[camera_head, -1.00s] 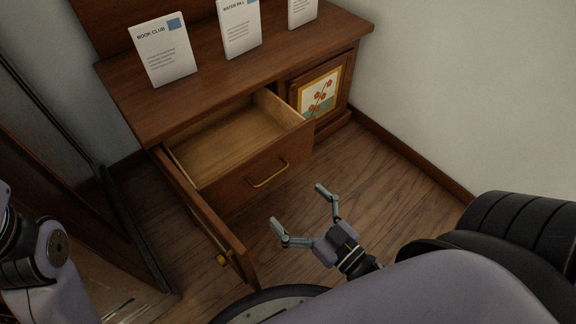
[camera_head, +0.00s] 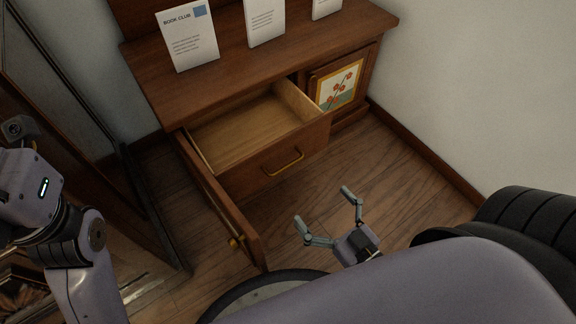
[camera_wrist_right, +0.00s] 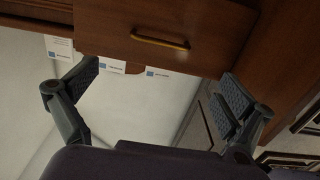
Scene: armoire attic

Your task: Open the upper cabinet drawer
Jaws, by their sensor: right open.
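The wooden cabinet (camera_head: 160,95) stands against the wall in the head view. Its upper drawer (camera_head: 275,160) is pulled well out and looks empty inside. The drawer's brass handle (camera_head: 283,163) is on its front; it also shows in the right wrist view (camera_wrist_right: 160,41). My right gripper (camera_head: 328,208) is open and empty, in front of the drawer and apart from the handle. In the right wrist view its two fingers (camera_wrist_right: 158,88) are spread wide with nothing between them. My left arm shows at the left edge, but its gripper cannot be made out.
A cabinet door (camera_head: 222,205) stands open left of the drawer. White cards (camera_head: 188,36) stand on the cabinet top. A closed door with a flower picture (camera_head: 339,86) is right of the drawer. A dark-framed panel (camera_head: 90,150) stands at left. Wooden floor (camera_head: 410,185) is free at right.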

